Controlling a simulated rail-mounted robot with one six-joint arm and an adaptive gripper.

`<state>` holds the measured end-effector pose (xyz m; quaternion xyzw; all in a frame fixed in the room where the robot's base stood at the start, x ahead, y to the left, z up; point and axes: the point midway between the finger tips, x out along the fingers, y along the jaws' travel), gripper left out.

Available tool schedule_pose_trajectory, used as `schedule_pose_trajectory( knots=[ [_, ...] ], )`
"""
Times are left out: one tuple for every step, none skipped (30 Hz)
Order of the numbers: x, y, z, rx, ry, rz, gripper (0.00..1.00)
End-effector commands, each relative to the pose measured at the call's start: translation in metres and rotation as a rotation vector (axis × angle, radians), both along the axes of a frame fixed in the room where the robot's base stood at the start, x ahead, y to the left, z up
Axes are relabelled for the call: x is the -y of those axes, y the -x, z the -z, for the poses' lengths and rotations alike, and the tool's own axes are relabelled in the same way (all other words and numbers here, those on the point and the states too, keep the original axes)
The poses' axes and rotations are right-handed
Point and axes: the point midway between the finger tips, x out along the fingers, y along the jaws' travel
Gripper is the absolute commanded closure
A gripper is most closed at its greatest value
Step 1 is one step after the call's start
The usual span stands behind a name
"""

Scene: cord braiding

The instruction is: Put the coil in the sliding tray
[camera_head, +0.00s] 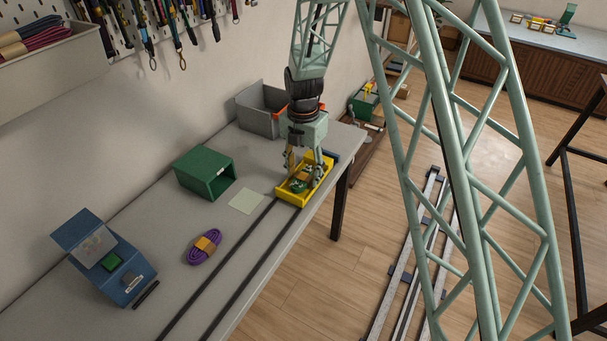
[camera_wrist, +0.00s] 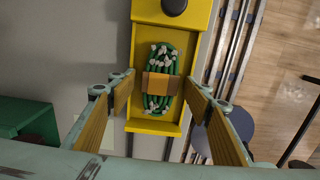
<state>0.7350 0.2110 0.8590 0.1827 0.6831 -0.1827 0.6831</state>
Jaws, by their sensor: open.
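A green coil with a tan band (camera_wrist: 159,82) lies inside the yellow sliding tray (camera_wrist: 155,127). In the head view the green coil (camera_head: 298,185) shows in the tray (camera_head: 290,198) between my fingers. My gripper (camera_head: 303,175) is over the tray with its fingers apart. In the wrist view my gripper (camera_wrist: 160,97) is open, one finger on each side of the coil, with a gap to it on both sides. A purple coil with an orange band (camera_head: 204,246) lies on the table, away from my gripper.
The tray sits on two dark rails (camera_head: 222,287) along the table (camera_head: 165,245). A green open box (camera_head: 205,173) and a pale green sheet (camera_head: 245,201) are left of the tray. A grey bin (camera_head: 259,108) stands behind. A blue box (camera_head: 103,258) is at the front left.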

Motion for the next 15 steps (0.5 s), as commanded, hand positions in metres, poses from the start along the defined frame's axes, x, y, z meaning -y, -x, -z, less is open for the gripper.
schedule_pose_trajectory(
  knots=[
    [0.000,0.000,0.000,0.000,0.000,0.000,0.54],
    [0.000,0.000,-0.001,0.000,0.000,0.000,0.54],
    [0.000,0.000,-0.001,0.000,0.000,0.000,0.54],
    [0.000,0.000,-0.002,0.000,0.000,0.000,0.54],
    [0.000,0.000,-0.003,0.000,0.000,0.000,0.54],
    [0.000,0.000,-0.004,0.000,0.000,0.000,0.54],
    [0.000,0.000,-0.006,0.001,0.000,0.000,0.54],
    [0.000,0.000,-0.008,0.001,0.000,0.000,0.54],
    [0.000,0.000,-0.011,0.001,0.000,0.000,0.54],
    [0.000,0.000,-0.013,0.001,0.000,0.000,0.54],
    [0.000,0.000,-0.016,0.000,0.000,0.000,0.54],
    [0.000,0.000,-0.020,0.001,0.000,0.000,0.54],
    [0.000,-0.001,-0.023,0.001,0.000,0.000,0.54],
    [0.000,-0.001,-0.027,0.001,0.000,0.000,0.54],
    [0.000,-0.001,-0.032,0.003,-0.001,0.000,0.54]
  ],
)
